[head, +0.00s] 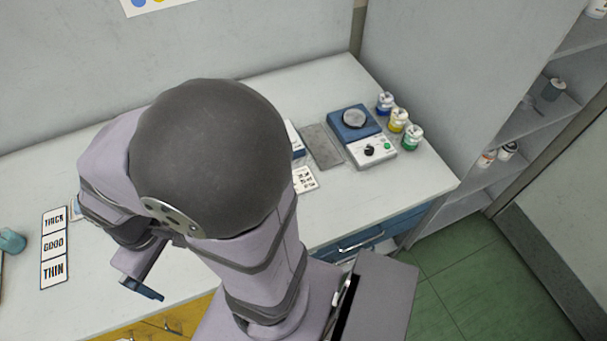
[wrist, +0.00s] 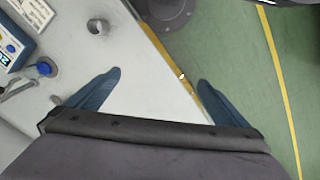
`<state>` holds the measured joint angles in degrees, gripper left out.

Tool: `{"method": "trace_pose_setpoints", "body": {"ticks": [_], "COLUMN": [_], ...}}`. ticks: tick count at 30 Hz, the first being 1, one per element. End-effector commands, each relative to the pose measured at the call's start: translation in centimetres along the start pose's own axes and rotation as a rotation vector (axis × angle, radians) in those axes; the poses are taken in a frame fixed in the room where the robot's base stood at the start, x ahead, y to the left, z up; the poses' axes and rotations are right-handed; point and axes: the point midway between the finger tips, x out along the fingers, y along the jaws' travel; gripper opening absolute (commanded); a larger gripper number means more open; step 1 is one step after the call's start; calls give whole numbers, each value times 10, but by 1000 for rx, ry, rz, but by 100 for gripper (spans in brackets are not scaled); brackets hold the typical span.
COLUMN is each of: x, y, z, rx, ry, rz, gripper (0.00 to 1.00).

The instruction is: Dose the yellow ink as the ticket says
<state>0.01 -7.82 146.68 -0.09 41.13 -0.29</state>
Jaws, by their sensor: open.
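A small white bottle with a yellow band (head: 398,121) stands at the right end of the bench, between a blue-banded bottle (head: 385,103) and a green-banded one (head: 412,138). Left of them is a blue device with a round metal pan (head: 354,119). A white card with dark marks (head: 304,180) lies in front; I cannot read it or tell if it is the ticket. My gripper (head: 142,288) is low over the bench's front edge, far from the bottles. In the wrist view my gripper (wrist: 160,77) is open and empty, its blue fingers apart.
A white control panel with a black knob and green button (head: 374,151) adjoins the device. A grey plate (head: 321,146) lies beside it. A THICK/GOOD/THIN card (head: 53,247) and a teal object (head: 11,240) are at left. A small metal cup (wrist: 97,27) stands on the bench. My arm hides the middle.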

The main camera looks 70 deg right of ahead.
Motion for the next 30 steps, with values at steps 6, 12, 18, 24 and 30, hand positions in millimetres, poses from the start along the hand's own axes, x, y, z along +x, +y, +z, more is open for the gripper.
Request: {"method": "trace_pose_setpoints", "body": {"ticks": [6, 12, 18, 24, 30], "x": [0, 0, 0, 0, 0], "y": [0, 0, 0, 0, 0], "z": [0, 0, 0, 0, 0], "rx": [0, 0, 0, 0, 0], "ry": [0, 0, 0, 0, 0], "rz": [0, 0, 0, 0, 0], "gripper": [98, 50, 2, 0, 0]}}
